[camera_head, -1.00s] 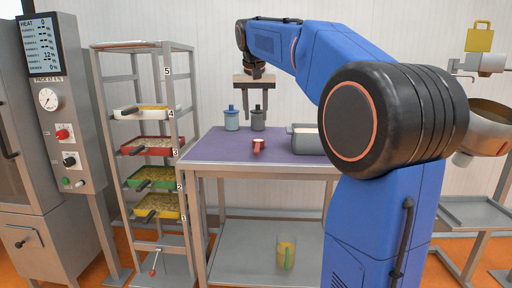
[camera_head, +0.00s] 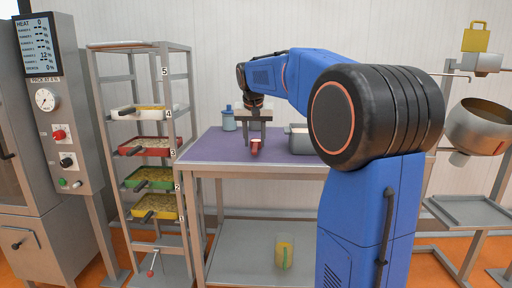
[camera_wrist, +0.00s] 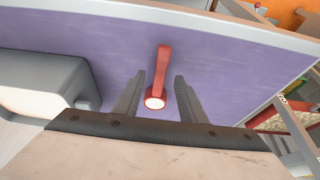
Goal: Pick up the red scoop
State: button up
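The red scoop (camera_head: 255,146) lies on the purple top of the table (camera_head: 205,146). In the wrist view the scoop (camera_wrist: 163,75) shows its long handle pointing away and its round white-filled cup near my gripper. My gripper (camera_wrist: 159,82) is open, with one finger on each side of the scoop, and no contact shows. In the head view my gripper (camera_head: 257,140) is low over the table at the scoop, and its wrist hides part of what stands behind.
A blue lidded jar (camera_head: 229,120) stands behind left of the gripper. A grey bin (camera_head: 299,140) stands close on the right and also shows in the wrist view (camera_wrist: 40,85). A shelf rack (camera_head: 186,110) with trays stands left. The table's front left is clear.

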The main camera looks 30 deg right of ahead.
jog(key=shift+x, duration=1.1)
jog(key=shift+c, duration=0.7)
grip_shut()
